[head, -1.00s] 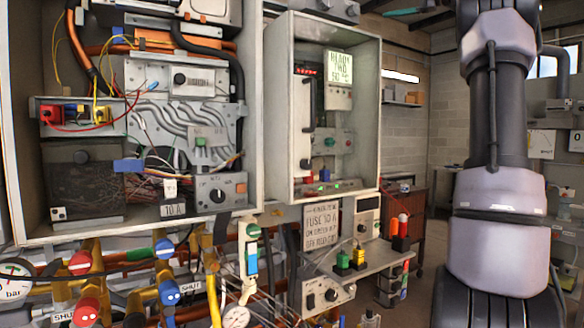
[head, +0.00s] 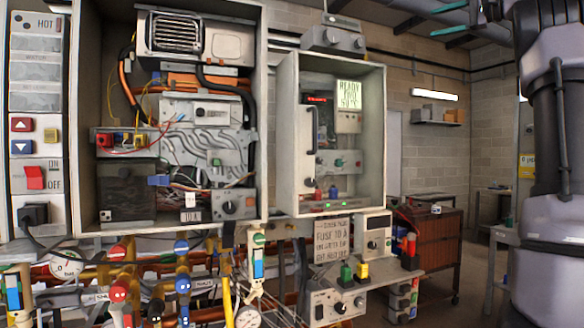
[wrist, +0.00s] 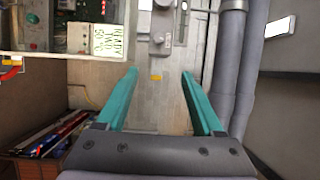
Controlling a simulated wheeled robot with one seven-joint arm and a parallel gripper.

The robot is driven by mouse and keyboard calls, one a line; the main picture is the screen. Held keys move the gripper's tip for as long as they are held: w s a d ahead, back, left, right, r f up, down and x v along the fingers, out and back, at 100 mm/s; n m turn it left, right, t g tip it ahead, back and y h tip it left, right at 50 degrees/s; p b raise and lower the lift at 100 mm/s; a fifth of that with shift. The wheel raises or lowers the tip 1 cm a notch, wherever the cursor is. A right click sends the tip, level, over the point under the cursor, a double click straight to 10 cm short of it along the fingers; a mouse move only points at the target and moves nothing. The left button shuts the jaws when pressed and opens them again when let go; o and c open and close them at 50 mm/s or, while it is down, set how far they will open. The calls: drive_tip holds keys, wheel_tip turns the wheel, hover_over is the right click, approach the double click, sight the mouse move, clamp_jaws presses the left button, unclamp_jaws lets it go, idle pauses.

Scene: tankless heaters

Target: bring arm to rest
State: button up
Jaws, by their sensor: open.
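My gripper (wrist: 158,98) shows in the wrist view with two teal fingers spread wide apart and nothing between them. Beyond the fingers is a plain wall surface with a small yellow mark. In the head view the teal fingertips (head: 450,19) show at the top right, up near the ceiling beams and clear of the cabinets. My grey arm stands upright along the right edge of the head view and hides part of the room behind it.
A large open heater cabinet (head: 264,110) and a smaller one (head: 288,130) with a lit green display (head: 349,94) hang on the left. Pipes and valves (head: 119,290) run below. A small shelf (head: 400,262) holds coloured plugs. A brown cabinet (head: 434,250) stands further back.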

drive_tip(key=s+a+f+g+h, duration=0.2)
drive_tip(key=s+a+f+h, duration=0.15)
drive_tip(key=a+f, duration=0.55)
drive_tip(key=s+a+f+g+h, duration=0.15)
drive_tip(key=s+a+f, duration=0.35)
drive_tip(key=f, duration=0.6)
drive_tip(key=s+a+f+n+h, duration=0.1)
drive_tip(key=s+f+h, duration=0.1)
drive_tip(key=s+f, duration=0.4)
drive_tip(key=s+a+f+n+g+h, duration=0.1)
drive_tip(key=s+f, duration=0.5)
drive_tip(key=f, duration=0.7)
drive_tip(key=s+a+f+n+g+h, duration=0.1)
drive_tip(key=s+a+f+n+h, duration=0.1)
drive_tip(key=s+f, duration=0.5)
wheel_tip(320, 180, down, 2)
drive_tip(key=shift+a+f+n+h, duration=0.25)
drive_tip(key=shift+a+n+h, duration=0.15)
drive_tip(key=shift+a+h, duration=0.1)
